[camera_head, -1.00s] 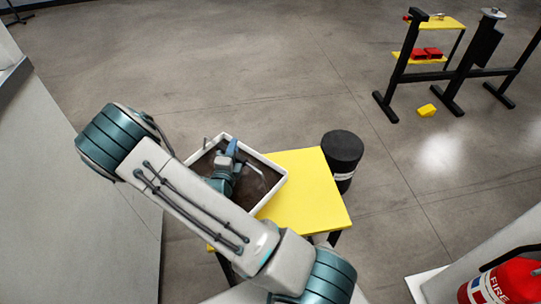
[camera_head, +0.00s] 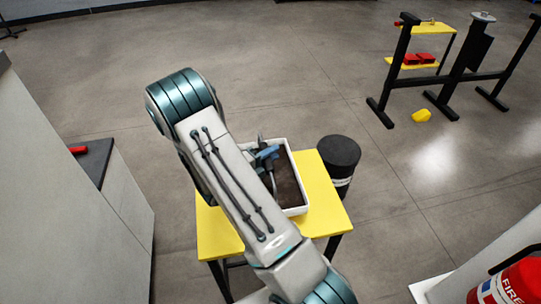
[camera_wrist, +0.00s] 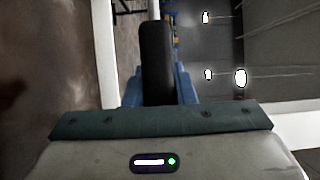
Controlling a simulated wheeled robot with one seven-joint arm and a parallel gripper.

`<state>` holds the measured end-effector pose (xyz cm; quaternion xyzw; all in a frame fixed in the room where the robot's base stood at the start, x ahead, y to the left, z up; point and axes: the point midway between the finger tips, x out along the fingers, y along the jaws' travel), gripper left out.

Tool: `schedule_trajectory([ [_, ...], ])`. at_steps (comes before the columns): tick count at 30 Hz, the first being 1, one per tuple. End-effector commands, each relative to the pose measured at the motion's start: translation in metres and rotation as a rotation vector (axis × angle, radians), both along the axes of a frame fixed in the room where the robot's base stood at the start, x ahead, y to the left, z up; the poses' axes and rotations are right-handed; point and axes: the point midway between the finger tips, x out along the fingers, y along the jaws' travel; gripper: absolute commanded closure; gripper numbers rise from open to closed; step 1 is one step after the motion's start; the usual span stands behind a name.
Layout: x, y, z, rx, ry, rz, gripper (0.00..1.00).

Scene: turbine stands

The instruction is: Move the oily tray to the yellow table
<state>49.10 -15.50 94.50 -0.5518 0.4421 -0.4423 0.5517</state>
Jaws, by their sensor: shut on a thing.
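The oily tray (camera_head: 289,177) is white-rimmed with a dark brown, stained inside. In the head view it is over the middle of the yellow table (camera_head: 322,205), partly hidden behind my arm. I cannot tell whether its underside touches the tabletop. My gripper (camera_head: 266,155) is at the tray's far left side, shut on its wall. In the wrist view the fingers (camera_wrist: 156,60) are close up, with the brown tray floor (camera_wrist: 50,60) and its pale rim (camera_wrist: 104,50) beside them.
A black drum (camera_head: 339,160) stands just behind the table's right side. A grey cabinet (camera_head: 110,185) is at the left. A red fire extinguisher (camera_head: 505,284) is at the lower right. A black stand (camera_head: 440,80) with yellow shelves is at the back right. Open floor lies between.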

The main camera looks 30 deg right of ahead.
Motion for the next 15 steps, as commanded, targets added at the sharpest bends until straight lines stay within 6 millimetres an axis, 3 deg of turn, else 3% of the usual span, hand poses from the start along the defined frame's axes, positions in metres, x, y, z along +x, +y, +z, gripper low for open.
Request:
schedule_trajectory([
  [15,0.0,0.0,-0.065,-0.002,0.0,0.002,1.0],
])
